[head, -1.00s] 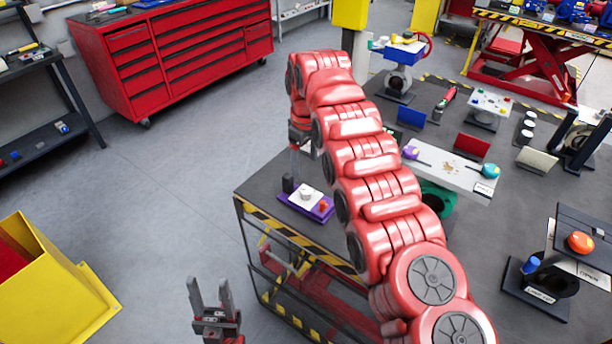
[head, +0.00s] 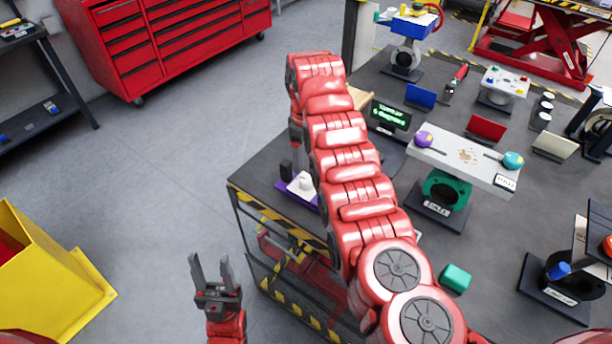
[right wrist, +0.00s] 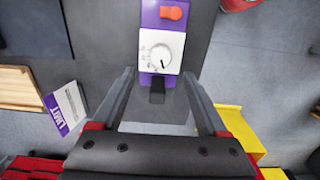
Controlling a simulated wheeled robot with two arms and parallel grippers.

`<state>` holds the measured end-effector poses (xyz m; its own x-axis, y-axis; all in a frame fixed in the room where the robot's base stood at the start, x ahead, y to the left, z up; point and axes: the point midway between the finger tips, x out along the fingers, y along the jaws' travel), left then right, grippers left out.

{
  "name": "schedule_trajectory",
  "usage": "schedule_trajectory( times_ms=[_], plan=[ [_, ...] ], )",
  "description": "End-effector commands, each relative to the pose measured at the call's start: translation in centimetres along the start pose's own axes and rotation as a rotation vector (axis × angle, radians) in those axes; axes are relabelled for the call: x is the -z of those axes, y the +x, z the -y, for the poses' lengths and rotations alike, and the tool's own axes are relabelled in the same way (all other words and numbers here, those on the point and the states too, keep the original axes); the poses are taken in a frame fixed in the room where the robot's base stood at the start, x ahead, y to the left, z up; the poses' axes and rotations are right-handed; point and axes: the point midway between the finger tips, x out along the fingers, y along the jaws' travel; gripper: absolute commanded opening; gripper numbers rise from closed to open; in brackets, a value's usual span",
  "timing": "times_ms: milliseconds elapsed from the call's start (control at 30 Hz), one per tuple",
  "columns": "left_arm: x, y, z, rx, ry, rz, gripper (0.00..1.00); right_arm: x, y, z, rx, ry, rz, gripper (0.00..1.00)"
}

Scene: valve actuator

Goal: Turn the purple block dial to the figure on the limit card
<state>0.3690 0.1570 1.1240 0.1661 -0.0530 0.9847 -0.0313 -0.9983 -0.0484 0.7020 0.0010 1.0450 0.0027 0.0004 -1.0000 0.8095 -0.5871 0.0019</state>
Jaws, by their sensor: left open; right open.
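The purple block (head: 311,201) sits near the table's left edge in the head view, partly behind my right arm. Its white dial (head: 301,185) faces up. In the right wrist view, the purple block (right wrist: 177,23) shows the white dial panel (right wrist: 161,50), with a round knob, and an orange part. The limit card (right wrist: 66,109), white with a purple band, lies to the left; its figure is unreadable. My right gripper (right wrist: 163,95) is open and empty, its fingers pointing towards the block. My left gripper (head: 211,262) is open and empty beside the table.
A black piece (right wrist: 157,88) stands at the block's near end. A green-lit display (head: 390,114) and a white plate (head: 455,150) on a green valve stand right of my arm. A yellow bin (head: 45,275) is on the floor at left.

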Motion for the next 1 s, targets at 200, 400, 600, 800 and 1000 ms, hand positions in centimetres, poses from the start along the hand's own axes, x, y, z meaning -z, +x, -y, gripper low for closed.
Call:
schedule_trajectory(
  times_ms=[200, 400, 600, 800, 1000],
  plan=[
    [0.4, 2.2, 0.1, 0.0, 0.0, 0.0, 0.5, -0.3, 4.7, 0.2, 0.007, 0.0, 0.01, 0.76],
    [0.3, 1.9, 0.1, 0.0, 0.0, 0.0, 0.5, -0.2, 7.1, 0.1, 0.005, 0.001, 0.004, 0.76],
    [0.3, 1.9, 0.1, 0.0, 0.0, 0.0, 0.5, -0.1, 7.7, 0.0, 0.003, 0.001, 0.003, 0.76],
    [0.3, 1.9, 0.1, 0.0, 0.0, 0.0, 0.5, -0.1, 7.7, 0.0, 0.003, 0.001, 0.002, 0.76],
    [0.3, 1.9, 0.1, 0.0, 0.0, 0.0, 0.5, -0.1, 7.7, 0.1, 0.003, 0.001, 0.002, 0.4]
  ],
)
